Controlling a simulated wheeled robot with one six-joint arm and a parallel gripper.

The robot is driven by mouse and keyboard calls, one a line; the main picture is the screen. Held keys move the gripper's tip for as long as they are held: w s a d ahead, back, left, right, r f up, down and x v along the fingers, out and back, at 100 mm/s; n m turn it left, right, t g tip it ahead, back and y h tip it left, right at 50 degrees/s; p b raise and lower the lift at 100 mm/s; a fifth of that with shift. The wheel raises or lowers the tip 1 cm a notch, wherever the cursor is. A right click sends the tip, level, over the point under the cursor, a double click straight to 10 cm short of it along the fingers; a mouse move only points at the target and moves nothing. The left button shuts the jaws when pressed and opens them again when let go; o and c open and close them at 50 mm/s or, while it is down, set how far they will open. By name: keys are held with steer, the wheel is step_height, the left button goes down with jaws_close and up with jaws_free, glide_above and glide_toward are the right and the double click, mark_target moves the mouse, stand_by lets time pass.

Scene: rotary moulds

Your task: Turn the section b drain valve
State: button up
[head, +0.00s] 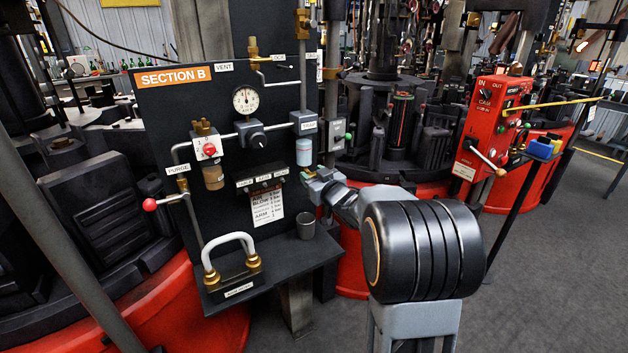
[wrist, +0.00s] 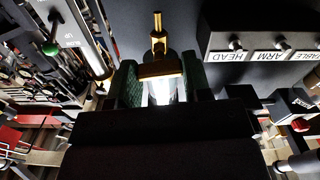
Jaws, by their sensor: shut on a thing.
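The black section B panel (head: 150,110) stands at the left in the head view, with an orange "SECTION B" label. A pale blue-white trap bowl (head: 304,152) hangs at its right edge under a "TRAP" label. My gripper (head: 311,180) is just below this bowl, and its jaws hide what is there. In the wrist view, the green-padded fingers of my gripper (wrist: 161,80) are shut on a brass valve piece (wrist: 158,68), which I take to be the drain valve. A thin brass stem extends from it. A bright pale surface shows between the fingers.
A three-switch box (wrist: 265,45) with HEAD, ARM and TABLE labels is near the gripper. Open floor (head: 545,260) lies at the right.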

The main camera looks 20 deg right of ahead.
steer(key=n+b, duration=0.4)
steer(key=n, duration=0.1)
steer(key=n+b, duration=0.4)
steer(key=n, duration=0.1)
steer(key=shift+a+f, duration=0.15)
steer(key=shift+n+b, duration=0.3)
steer(key=shift+n, duration=0.2)
steer(key=o, duration=0.9)
steer(key=s, duration=0.4)
steer(key=s+d+p, duration=0.1)
steer(key=s, duration=0.4)
steer(key=s+p, duration=0.1)
steer(key=s, duration=0.3)
steer(key=shift+s+d, duration=0.3)
steer(key=shift+s, duration=0.1)
